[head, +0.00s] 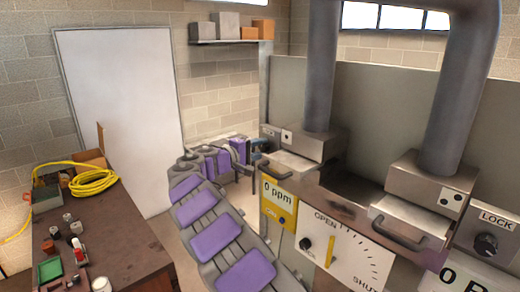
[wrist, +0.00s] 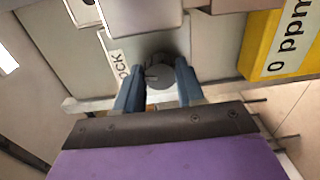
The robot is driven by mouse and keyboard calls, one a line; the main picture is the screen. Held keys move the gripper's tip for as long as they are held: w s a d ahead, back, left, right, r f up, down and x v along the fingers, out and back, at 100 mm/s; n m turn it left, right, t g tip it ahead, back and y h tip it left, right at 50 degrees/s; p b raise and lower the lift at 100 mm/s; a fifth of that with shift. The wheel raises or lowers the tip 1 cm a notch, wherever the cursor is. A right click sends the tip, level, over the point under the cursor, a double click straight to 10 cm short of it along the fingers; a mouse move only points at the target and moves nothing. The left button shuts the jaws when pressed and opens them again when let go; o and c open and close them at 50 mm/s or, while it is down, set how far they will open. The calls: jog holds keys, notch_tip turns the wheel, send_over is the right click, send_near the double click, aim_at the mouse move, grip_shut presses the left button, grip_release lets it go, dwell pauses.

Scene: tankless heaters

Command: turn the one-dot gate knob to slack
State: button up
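A round dark grey knob (wrist: 160,75) shows in the wrist view on a pale panel, beside a partly hidden label (wrist: 118,58) that reads "OCK". My gripper (wrist: 159,78) has its two blue fingers apart, one on each side of the knob; I cannot tell if they touch it. In the head view my gripper (head: 260,150) is at the far end of my purple-and-grey arm, close to the left heater (head: 300,142). That heater's plate (head: 287,136) carries one dot. The knob is hidden or too small to make out in the head view.
The right heater (head: 415,185) has a two-dot plate (head: 450,199) and its own knob (head: 486,245) under a "LOCK" label. A yellow "0 ppm" box (head: 279,204) and an OPEN/SHUT dial panel (head: 345,250) are between. A cluttered workbench (head: 130,225) stands left.

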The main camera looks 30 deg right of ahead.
jog(key=o, duration=0.3)
jog(key=shift+w+f, duration=0.15)
jog(key=shift+w, duration=0.15)
jog(key=shift+o, duration=0.5)
jog(key=shift+s, duration=0.3)
jog(key=s+a+b, duration=0.2)
jog(key=a+b, duration=0.1)
jog(key=a, duration=1.4)
jog(key=shift+a+r, duration=0.15)
jog(key=shift+r, duration=0.25)
